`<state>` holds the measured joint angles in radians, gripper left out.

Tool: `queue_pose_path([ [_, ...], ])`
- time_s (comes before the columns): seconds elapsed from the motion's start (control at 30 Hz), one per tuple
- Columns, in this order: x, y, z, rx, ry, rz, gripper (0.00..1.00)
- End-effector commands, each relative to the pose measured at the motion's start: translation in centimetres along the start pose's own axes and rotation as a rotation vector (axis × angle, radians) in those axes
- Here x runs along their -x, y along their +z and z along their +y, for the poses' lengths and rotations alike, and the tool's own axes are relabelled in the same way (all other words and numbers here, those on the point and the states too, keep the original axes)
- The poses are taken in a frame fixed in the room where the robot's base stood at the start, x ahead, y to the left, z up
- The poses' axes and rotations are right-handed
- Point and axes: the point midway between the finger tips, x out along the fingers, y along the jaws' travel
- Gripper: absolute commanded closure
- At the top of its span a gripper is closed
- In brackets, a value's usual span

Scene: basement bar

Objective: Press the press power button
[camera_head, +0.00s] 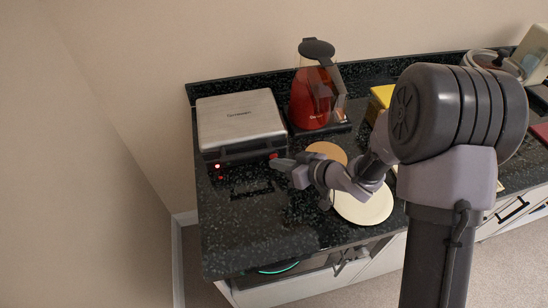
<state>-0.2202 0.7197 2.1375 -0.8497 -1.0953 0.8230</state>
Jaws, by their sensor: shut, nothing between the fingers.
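The press (238,118), a silver-lidded box with a dark base, stands closed at the left end of the black counter. A small red spot (273,156) shows at the right end of its front, and a lit pinkish-red spot (217,167) at the left end. I cannot tell for sure which one is the power button. My gripper (279,163) is shut and empty, with its tip right by the red spot at the right end. I cannot tell whether it touches.
A red blender-like jug (312,95) stands behind and right of my gripper. A tan round piece (327,151) and a cream plate (364,207) lie under and beside my arm. A yellow box (380,97) stands further right. The counter's front left is clear.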

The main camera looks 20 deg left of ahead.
Motion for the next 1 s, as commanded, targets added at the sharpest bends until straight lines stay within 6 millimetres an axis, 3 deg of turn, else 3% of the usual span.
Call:
queue_pose_path([
  [0.53, 1.3, 0.9, -0.9, -0.001, 0.001, 0.0, 1.0],
  [1.0, 5.2, 3.7, -3.8, 0.0, 0.0, 0.001, 1.0],
])
